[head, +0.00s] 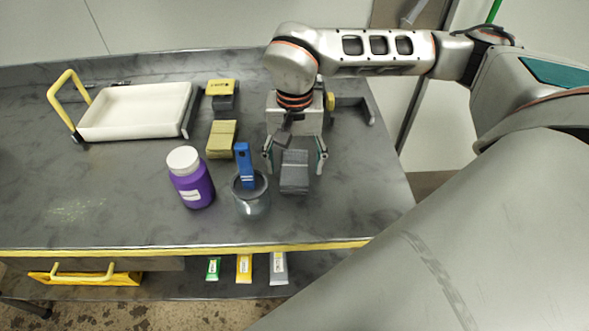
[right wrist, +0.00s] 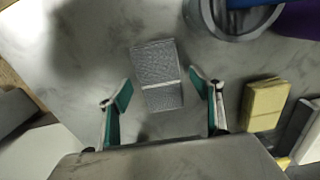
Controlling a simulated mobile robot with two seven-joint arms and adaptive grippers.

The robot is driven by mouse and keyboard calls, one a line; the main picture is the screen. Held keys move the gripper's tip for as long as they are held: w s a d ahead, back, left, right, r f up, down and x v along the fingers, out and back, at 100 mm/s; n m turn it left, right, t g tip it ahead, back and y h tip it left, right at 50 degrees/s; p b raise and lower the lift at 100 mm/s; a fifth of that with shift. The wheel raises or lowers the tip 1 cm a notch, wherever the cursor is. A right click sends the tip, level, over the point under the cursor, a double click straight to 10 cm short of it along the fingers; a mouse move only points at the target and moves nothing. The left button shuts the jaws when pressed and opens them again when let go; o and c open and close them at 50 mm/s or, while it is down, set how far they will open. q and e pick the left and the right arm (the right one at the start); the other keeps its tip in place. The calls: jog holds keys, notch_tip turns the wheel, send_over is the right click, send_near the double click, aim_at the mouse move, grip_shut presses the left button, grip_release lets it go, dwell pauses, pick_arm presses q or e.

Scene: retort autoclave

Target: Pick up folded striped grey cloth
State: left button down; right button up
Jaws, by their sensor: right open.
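The folded striped grey cloth (head: 294,172) lies on the grey table in the head view, right of a glass jar. In the right wrist view the cloth (right wrist: 157,75) lies ahead of and partly between the fingers, with a pale band across it. My right gripper (head: 294,165) is open, with one finger on each side of the cloth. In the right wrist view the right gripper (right wrist: 163,98) shows its green-padded fingers apart, with gaps to the cloth on both sides. Whether the fingertips touch the table cannot be told. My left gripper is not in view.
A glass jar (head: 252,203) with a blue object (head: 244,165) in it stands close left of the cloth.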

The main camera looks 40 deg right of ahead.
aim_at(295, 167)
jog(key=shift+c, duration=0.5)
jog(key=c, duration=1)
jog(key=shift+c, duration=0.2)
jog(key=shift+r, duration=0.1)
jog(key=shift+r, duration=0.5)
notch_tip(295, 167, up, 19)
jog(key=p, duration=0.2)
jog(key=shift+o, duration=0.8)
